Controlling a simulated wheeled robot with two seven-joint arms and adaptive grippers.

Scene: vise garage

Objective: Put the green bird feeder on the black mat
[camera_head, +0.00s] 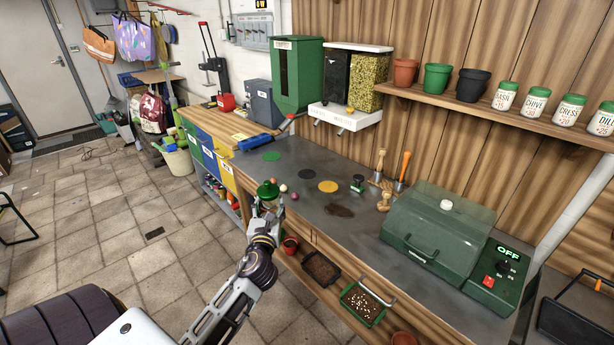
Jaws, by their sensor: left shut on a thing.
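The green bird feeder (268,188) is in the head view, at the front left edge of the workbench. It has a green top and a paler lower part that my gripper partly hides. My left gripper (271,206) is shut on it. I cannot tell whether the feeder touches the bench. The black mat (307,174) is a small dark disc lying flat on the grey bench top, to the right of the feeder and a little farther back. Nothing stands on it. My right gripper is not in view.
A green mat (271,155) and a yellow mat (328,186) lie near the black one. Small balls (283,188) lie between feeder and black mat. A stamp (357,183), wooden-handled tools (402,168) and a green lidded machine (437,225) stand to the right.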

